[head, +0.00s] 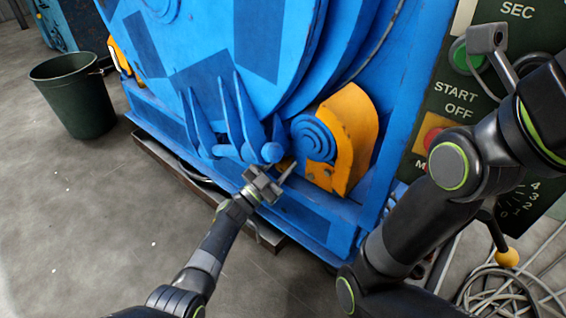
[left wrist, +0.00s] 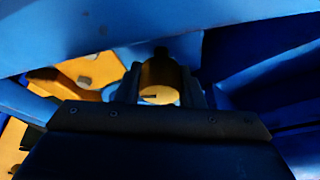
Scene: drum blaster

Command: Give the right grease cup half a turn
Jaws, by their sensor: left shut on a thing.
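The blue drum blaster (head: 310,225) fills the middle of the head view. My left gripper (head: 268,184) is at its lower front, beneath the blue pointed ribs. In the left wrist view a short brass cylinder, the grease cup (left wrist: 159,82), sits between the two dark fingers. Its round end shows a dark slot lying roughly level. The left gripper is shut on this cup. In the head view the cup is hidden or too small to make out.
A yellow guard (head: 350,130) with a blue round hub (head: 314,138) stands just right of my left gripper. A control panel (head: 435,95) with green and red buttons is at the right. A dark green bin (head: 75,95) stands at the left. The floor at lower left is open.

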